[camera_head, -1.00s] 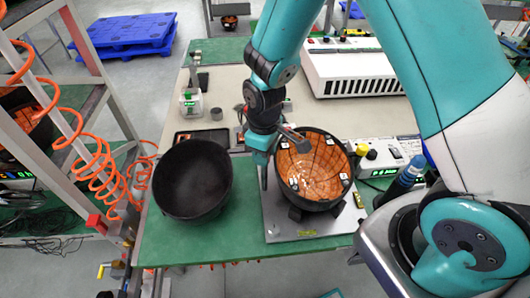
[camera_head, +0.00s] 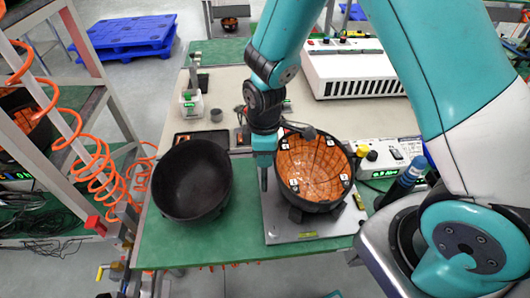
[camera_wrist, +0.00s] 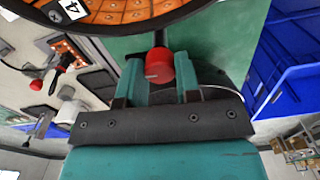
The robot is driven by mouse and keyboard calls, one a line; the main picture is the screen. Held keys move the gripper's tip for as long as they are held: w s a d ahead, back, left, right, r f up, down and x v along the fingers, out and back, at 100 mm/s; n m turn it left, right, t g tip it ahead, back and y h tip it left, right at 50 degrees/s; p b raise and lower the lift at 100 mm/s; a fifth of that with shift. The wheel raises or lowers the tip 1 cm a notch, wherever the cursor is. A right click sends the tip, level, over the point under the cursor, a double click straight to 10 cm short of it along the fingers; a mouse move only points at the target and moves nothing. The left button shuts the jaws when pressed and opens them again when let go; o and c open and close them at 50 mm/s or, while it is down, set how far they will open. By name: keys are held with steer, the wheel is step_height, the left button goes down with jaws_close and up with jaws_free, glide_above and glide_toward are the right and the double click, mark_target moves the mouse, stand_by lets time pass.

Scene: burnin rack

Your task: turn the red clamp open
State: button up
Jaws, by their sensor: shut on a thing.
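The red clamp (camera_wrist: 159,65) shows in the wrist view as a rounded red knob on a dark stem, below the rim of the orange-lined bowl. My gripper (camera_wrist: 160,80) has its two teal fingers on either side of the knob, shut on it. In the head view my gripper (camera_head: 264,180) points down at the left edge of the black bowl with the orange tiled inside (camera_head: 318,170). The clamp itself is hidden there. The bowl stands on a grey metal plate (camera_head: 310,228).
An empty black bowl (camera_head: 192,180) stands close on the left of my gripper. A white box with a display (camera_head: 378,158) and a blue-capped bottle (camera_head: 412,172) stand on the right. A white vented unit (camera_head: 355,70) is behind. The green front bench (camera_head: 200,245) is clear.

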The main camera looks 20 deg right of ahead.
steer(key=o, duration=0.9)
steer(key=shift+o, duration=0.2)
steer(key=shift+r, duration=0.1)
step_height(320, 180, up, 17)
steer(key=b, duration=0.2)
steer(key=shift+r, duration=0.15)
steer(key=shift+s, duration=0.1)
